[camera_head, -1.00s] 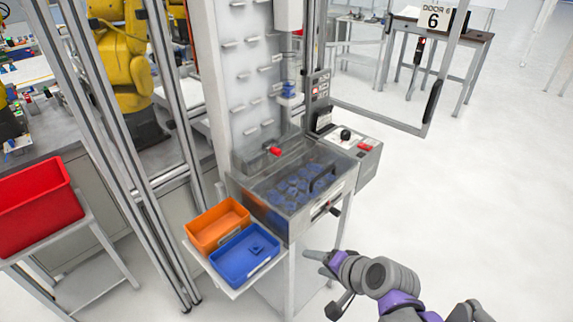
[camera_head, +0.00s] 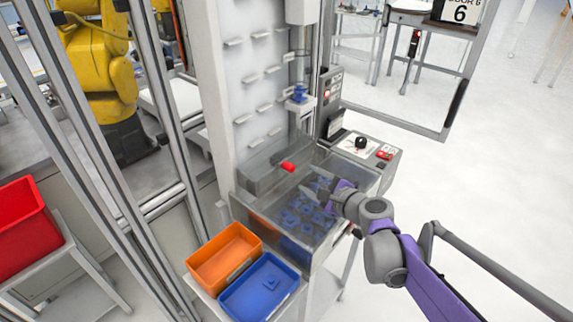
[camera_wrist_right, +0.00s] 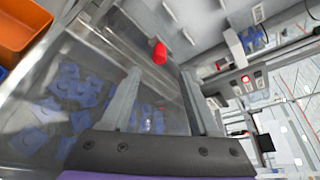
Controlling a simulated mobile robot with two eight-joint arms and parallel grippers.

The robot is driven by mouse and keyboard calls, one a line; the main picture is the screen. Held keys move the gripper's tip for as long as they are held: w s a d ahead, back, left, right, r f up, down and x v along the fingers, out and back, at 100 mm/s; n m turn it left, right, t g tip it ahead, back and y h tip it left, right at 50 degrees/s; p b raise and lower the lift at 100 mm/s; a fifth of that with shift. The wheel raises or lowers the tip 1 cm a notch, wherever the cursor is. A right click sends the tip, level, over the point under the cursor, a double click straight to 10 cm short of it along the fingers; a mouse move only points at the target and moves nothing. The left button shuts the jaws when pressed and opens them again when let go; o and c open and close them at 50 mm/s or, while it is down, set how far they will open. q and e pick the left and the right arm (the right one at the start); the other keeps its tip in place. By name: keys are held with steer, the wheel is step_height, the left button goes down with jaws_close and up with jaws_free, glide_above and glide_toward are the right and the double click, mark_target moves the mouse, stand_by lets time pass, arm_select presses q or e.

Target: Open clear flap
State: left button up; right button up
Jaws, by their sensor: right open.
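The clear flap (camera_head: 265,203) lies shut over a grey bin of blue parts (camera_head: 300,214) at the front of the machine. It also shows in the right wrist view (camera_wrist_right: 95,55), with the blue parts beneath it. My right gripper (camera_head: 322,190) is over the right part of the flap, with its fingers pointing toward the machine. My left gripper is not in view.
A red knob (camera_head: 288,166) stands behind the flap. An orange tray (camera_head: 225,258) and a blue tray (camera_head: 260,290) sit at the front left. A control box (camera_head: 365,150) is at the right, beside an open door frame (camera_head: 455,105). Open floor lies to the right.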

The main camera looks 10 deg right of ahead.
mark_target(292, 169)
steer(key=x, duration=0.9)
steer(key=shift+w+a+f, duration=0.1)
steer(key=shift+w+f, duration=0.05)
steer(key=shift+w, duration=0.1)
jaws_close()
stand_by(1.0)
